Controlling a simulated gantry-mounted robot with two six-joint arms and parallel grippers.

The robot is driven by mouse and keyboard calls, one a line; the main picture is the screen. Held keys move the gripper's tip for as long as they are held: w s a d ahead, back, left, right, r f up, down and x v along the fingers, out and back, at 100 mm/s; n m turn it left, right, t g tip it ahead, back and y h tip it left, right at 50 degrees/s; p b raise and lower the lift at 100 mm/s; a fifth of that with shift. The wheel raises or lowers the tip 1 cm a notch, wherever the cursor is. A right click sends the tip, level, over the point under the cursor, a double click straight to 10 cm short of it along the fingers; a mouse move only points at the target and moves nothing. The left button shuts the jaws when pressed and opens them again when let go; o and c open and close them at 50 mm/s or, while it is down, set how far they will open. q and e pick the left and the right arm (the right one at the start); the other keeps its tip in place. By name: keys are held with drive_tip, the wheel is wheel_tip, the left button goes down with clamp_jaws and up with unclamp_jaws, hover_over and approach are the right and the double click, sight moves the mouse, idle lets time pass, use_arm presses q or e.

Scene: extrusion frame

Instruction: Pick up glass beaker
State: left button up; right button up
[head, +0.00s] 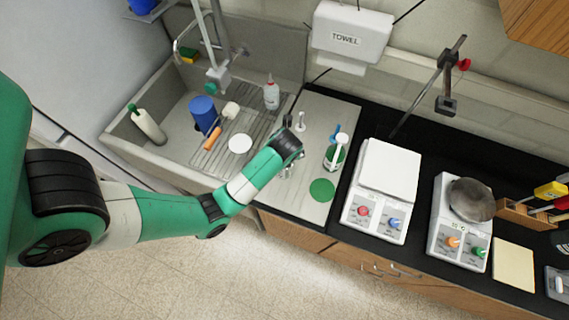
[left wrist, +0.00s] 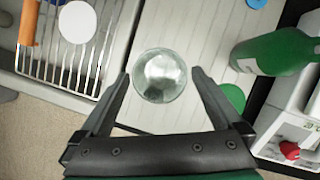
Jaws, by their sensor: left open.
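The glass beaker (left wrist: 160,76) is clear and round, seen from above in the left wrist view, standing on the pale ribbed drainboard. My left gripper (left wrist: 159,82) is open, with one finger on each side of the beaker and its tips near the lower half of the rim. The picture does not show whether the fingers touch the glass. In the head view my left gripper (head: 287,168) is over the drainboard (head: 316,122) and mostly hides the beaker. My right gripper is not in view.
A green bottle (left wrist: 272,54) and a green disc (head: 322,190) are right of the beaker. A white balance (head: 388,170) stands farther right. On the left are the sink with a wire rack (head: 262,98), a blue cup (head: 203,110) and a brush with an orange handle (head: 213,138).

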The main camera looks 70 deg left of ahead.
use_arm(q)
drive_tip(key=x, duration=0.2)
drive_tip(key=b+x, duration=0.1)
drive_tip(key=x, duration=0.3)
drive_tip(key=shift+s+d+f, duration=0.15)
drive_tip(key=shift+d+f, duration=0.05)
drive_tip(key=shift+f, duration=0.25)
drive_tip(key=c, duration=1.2)
drive_tip(key=shift+o, duration=0.2)
drive_tip(key=shift+r, duration=0.15)
